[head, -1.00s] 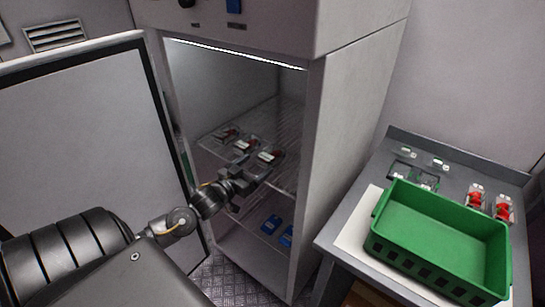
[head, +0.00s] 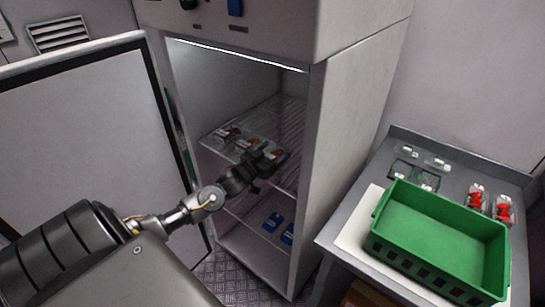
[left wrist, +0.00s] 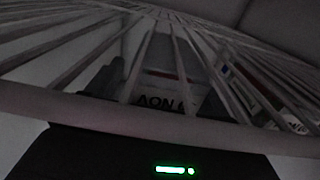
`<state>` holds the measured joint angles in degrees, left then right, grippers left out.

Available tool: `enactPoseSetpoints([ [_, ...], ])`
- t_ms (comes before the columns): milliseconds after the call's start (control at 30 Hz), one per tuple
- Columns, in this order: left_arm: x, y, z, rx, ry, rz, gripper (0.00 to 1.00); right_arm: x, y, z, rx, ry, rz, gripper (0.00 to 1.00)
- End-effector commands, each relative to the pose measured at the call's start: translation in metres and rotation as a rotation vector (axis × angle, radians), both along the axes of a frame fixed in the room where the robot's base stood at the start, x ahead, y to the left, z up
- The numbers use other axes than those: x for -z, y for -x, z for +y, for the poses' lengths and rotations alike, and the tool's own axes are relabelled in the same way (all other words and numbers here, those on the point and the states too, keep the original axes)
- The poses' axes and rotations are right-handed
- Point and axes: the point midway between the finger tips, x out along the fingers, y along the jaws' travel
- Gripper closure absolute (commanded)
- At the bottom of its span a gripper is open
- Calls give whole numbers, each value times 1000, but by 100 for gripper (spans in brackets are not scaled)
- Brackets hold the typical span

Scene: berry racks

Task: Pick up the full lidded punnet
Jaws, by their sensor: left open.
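Three small clear punnets with red contents and pale labels sit in a row on the upper wire shelf of the open cabinet: a left one (head: 228,133), a middle one (head: 249,146) and a right one (head: 277,154). I cannot tell which are lidded or full. My left gripper (head: 264,166) is open at the right punnet, at its near side, and partly hides it. In the dim left wrist view a labelled punnet (left wrist: 160,88) shows behind the wire bars, between dark finger shapes; contact cannot be made out. My right gripper is out of view.
The wire shelf (left wrist: 65,97) crosses close before the wrist camera. The cabinet door (head: 80,130) stands open at left. Blue packs (head: 272,222) lie on the lower shelf. A table at right holds a green crate (head: 440,205), two red-filled punnets (head: 475,197) and empty clear ones.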

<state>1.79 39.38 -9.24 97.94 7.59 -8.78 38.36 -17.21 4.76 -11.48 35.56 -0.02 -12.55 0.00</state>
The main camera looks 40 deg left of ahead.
Motion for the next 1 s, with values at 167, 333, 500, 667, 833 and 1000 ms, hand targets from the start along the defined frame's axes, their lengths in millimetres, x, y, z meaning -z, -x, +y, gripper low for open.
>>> enactPoseSetpoints([
  [167, 0, 0, 0, 0, 0, 0, 27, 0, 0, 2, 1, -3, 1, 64],
  [333, 0, 0, 0, 0, 0, 0, 49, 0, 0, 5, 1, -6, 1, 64],
  [500, 0, 1, 0, 0, 0, 0, 71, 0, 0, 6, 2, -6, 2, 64],
  [667, -1, 0, 0, 0, 0, -1, 71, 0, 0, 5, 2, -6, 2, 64],
  [833, -4, 0, 0, 0, 0, -2, 71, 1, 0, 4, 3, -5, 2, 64],
  [1000, -22, 0, 0, 1, -2, -6, 71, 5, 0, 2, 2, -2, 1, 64],
])
